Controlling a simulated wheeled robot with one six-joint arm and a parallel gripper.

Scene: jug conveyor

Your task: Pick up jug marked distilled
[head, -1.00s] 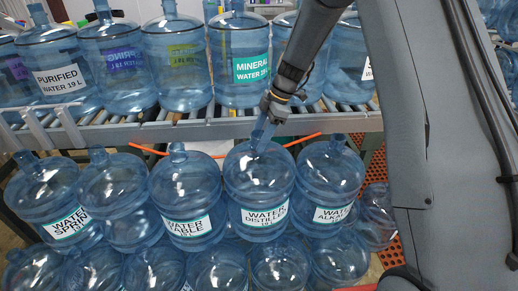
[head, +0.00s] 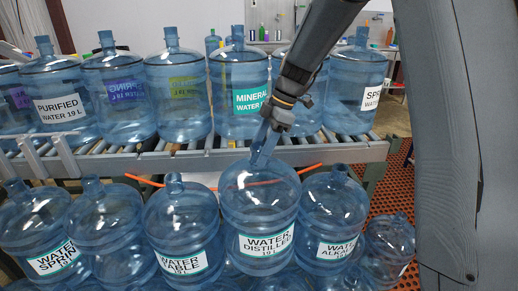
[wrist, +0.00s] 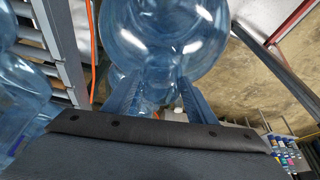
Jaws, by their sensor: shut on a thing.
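The jug labelled "Water Distilled 19 L" (head: 259,215) is a clear blue bottle with a white label, in the front row in the head view. My gripper (head: 263,152) comes down from above and is shut on its neck. The jug is roughly upright and stands a little higher than its row neighbours. In the wrist view the rounded body of a jug (wrist: 165,30) fills the top middle, with the two blue fingers of my gripper (wrist: 157,92) below it. The neck is partly hidden by the fingers.
The jug labelled "Water Table" (head: 183,225) is close on the left, and the "Water Alkaline" jug (head: 332,215) close on the right. Behind is a roller conveyor (head: 190,150) carrying several jugs, including "Mineral" (head: 239,85). More jugs lie below the front row.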

